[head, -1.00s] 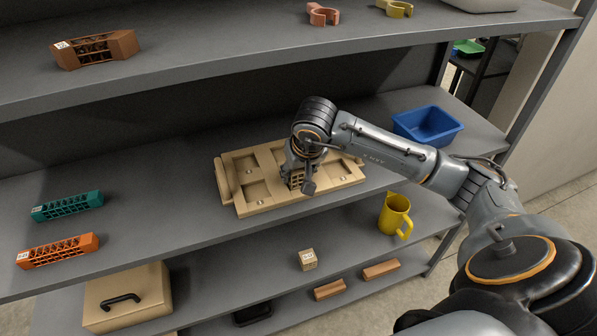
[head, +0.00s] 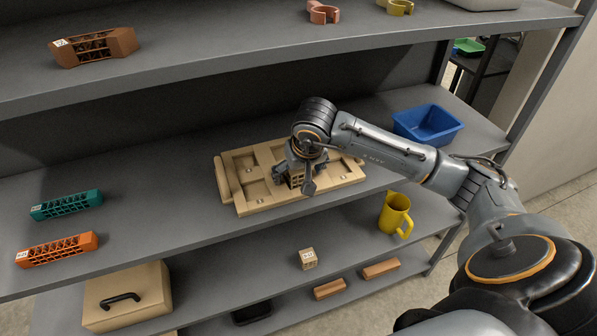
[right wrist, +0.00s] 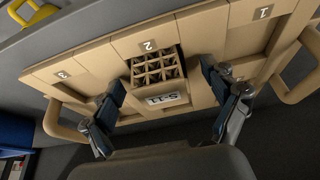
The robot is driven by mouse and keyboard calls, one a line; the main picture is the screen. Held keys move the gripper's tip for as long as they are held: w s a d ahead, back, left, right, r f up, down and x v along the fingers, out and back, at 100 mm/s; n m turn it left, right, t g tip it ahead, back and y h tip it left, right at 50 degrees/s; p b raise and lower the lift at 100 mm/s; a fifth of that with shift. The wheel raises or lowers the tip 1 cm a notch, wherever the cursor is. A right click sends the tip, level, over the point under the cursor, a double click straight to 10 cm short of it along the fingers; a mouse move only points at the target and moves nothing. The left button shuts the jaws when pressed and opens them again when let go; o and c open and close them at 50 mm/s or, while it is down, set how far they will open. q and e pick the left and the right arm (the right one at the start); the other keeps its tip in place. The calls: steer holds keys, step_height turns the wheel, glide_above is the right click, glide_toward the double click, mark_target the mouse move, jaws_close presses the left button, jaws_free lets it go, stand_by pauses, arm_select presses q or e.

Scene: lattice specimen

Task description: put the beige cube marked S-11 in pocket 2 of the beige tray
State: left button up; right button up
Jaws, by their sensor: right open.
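The beige tray (head: 262,206) lies on the middle shelf; in the right wrist view the tray (right wrist: 210,32) shows plates numbered 1, 2 and 3. The beige lattice cube marked S-11 (right wrist: 168,99) stands at the middle pocket, beside plate 2, and looks set inside it; its base is hidden. In the head view the cube (head: 297,180) is partly covered by my gripper. My right gripper (head: 294,174) is open, with its fingers (right wrist: 160,82) on either side of the cube and visible gaps. My left gripper is not in view.
A blue bin (head: 427,124) stands right of the tray, with a yellow jug (head: 395,214) below. Teal (head: 66,205) and orange (head: 57,249) lattice pieces lie to the left. Another beige cube (head: 308,259) sits on the lower shelf. The upper shelf (head: 220,68) overhangs behind.

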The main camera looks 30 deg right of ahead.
steer(key=shift+r, duration=0.15)
stand_by(0.3)
steer(key=shift+r+p, duration=0.3)
steer(key=shift+r, duration=0.1)
steer(key=shift+p+v, duration=1.05)
steer(key=shift+v, duration=1)
steer(key=shift+s, duration=0.15)
steer(key=v, duration=1.2)
